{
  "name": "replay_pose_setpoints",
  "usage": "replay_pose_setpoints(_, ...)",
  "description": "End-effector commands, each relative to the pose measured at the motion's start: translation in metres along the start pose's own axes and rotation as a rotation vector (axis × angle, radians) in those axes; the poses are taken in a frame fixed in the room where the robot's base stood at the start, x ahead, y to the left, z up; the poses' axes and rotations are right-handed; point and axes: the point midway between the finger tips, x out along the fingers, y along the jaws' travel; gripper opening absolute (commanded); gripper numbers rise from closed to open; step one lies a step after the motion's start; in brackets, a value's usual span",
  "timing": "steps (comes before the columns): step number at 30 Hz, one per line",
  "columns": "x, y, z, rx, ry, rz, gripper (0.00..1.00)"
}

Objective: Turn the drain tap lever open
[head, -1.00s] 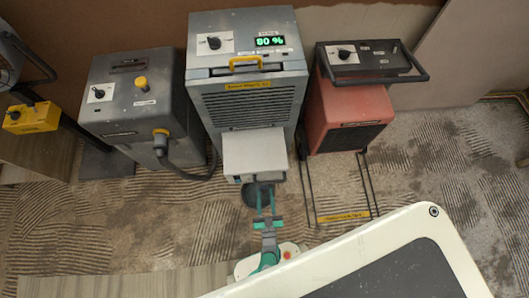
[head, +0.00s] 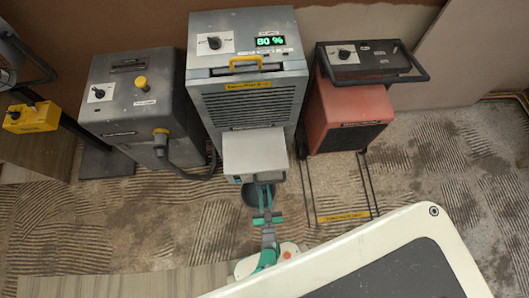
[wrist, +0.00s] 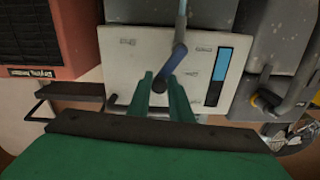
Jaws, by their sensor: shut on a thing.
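The drain tap lever (wrist: 173,62) shows in the wrist view as a blue-grey bar, slanting in front of a pale panel (wrist: 125,50) with small labels and a blue strip. The green fingers of my gripper (wrist: 160,80) are on both sides of the lever's lower end and shut on it. In the head view my gripper (head: 264,190) reaches up under the front box (head: 254,155) of the grey dehumidifier (head: 250,100). The lever is not clear there. I cannot tell from the frames how far it is turned.
A grey machine (head: 128,110) with a hose (head: 185,170) stands left, a red machine (head: 342,115) with thin rails right.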

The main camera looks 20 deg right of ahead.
Motion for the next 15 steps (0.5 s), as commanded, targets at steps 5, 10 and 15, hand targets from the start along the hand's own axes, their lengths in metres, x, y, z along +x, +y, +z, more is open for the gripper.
replay_pose_setpoints(5, -0.0005, 0.0005, 0.0007, -0.006, -0.003, 0.003, 0.0)
replay_pose_setpoints(10, -0.0006, 0.0, 0.0005, -0.018, -0.003, 0.004, 0.0)
replay_pose_setpoints(15, -0.0005, -0.0021, -0.0004, -0.055, -0.003, 0.002, 0.0)
